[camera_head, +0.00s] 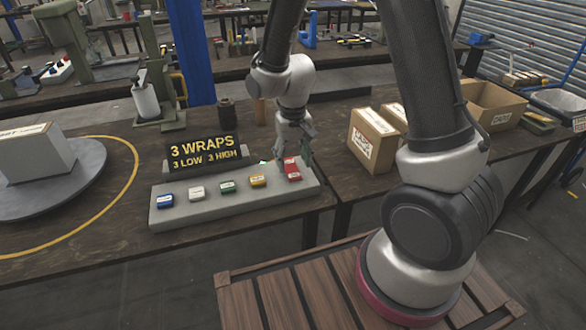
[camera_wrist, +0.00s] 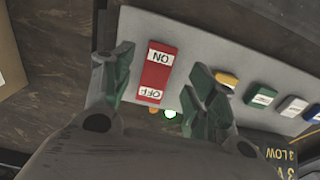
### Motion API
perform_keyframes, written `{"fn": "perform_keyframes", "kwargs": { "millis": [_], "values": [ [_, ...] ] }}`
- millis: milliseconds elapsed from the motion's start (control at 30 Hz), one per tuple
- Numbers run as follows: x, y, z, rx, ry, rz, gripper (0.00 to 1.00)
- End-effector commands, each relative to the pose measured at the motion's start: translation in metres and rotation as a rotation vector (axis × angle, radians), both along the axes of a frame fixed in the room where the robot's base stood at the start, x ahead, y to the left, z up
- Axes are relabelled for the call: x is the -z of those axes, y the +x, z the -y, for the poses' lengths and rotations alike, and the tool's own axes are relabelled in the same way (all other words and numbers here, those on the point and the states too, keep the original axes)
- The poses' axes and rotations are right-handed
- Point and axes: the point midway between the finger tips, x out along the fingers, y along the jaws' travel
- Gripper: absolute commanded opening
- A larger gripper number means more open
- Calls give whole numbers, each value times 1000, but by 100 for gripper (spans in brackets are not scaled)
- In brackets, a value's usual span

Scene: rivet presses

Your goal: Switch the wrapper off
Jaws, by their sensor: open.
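The wrapper's control panel (camera_head: 235,204) is a grey sloped box on the table, with a row of coloured buttons. A red rocker switch (camera_head: 292,169) sits at its right end. In the wrist view the red switch (camera_wrist: 157,73) has an ON label at the top and an OFF label at the bottom, both upside down. A bright white-green lamp (camera_wrist: 170,114) and a small orange lamp (camera_wrist: 153,110) are beside the OFF end. My gripper (camera_head: 294,146) is over the switch, pointing down. Its open fingers (camera_wrist: 161,66) are on either side of the switch, with nothing between them held.
Blue (camera_head: 165,201), white (camera_head: 197,193), green (camera_head: 227,187) and yellow (camera_head: 257,180) buttons line the panel. A sign (camera_head: 202,150) reads "3 WRAPS, 3 LOW 3 HIGH". A turntable (camera_head: 60,192) carrying a box is at left. Cardboard boxes (camera_head: 372,140) stand to the right.

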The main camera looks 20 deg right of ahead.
Motion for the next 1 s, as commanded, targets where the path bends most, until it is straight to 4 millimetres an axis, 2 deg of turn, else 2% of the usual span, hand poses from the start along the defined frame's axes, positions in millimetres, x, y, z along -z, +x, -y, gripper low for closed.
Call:
{"fn": "perform_keyframes", "kwargs": {
  "millis": [100,200,567,800,833,1000],
  "values": [
    [20,-1,1,-1,-2,-5,57],
    [31,-1,1,-1,-2,-4,57],
    [38,-1,0,-1,0,-1,57],
    [38,-1,0,-1,0,-1,15],
    [38,-1,0,-1,0,-1,12],
    [38,1,1,0,-2,-14,12]
  ]
}}
